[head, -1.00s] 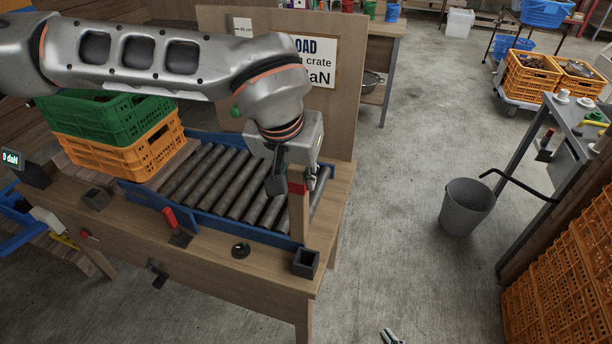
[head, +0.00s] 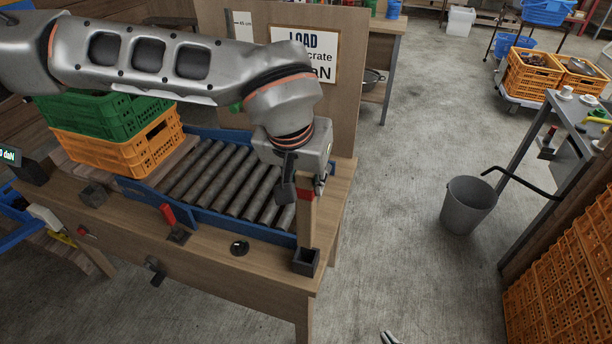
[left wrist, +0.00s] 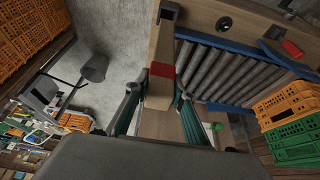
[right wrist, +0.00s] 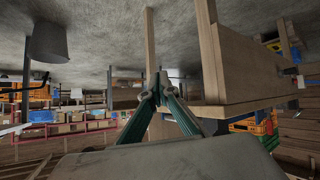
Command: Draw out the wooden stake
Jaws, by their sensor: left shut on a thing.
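The wooden stake (head: 307,219), a square pale bar with a red band, stands roughly upright at the front right corner of the bench. My left gripper (head: 302,184) is shut on its upper part from above. In the left wrist view the stake (left wrist: 161,45) runs between the fingers. Its lower end is at the mouth of a black square socket (head: 305,263); I cannot tell whether it is inside or just above. My right gripper (right wrist: 157,90) is shut and empty, low in front of the bench; its tip shows at the bottom of the head view (head: 388,337).
The roller conveyor (head: 215,180) with blue rails lies behind the stake. A green crate (head: 105,118) on an orange crate (head: 130,150) stands at its left. A red-handled lever (head: 168,214) is on the bench front. A grey bin (head: 468,205) stands right; the floor between is clear.

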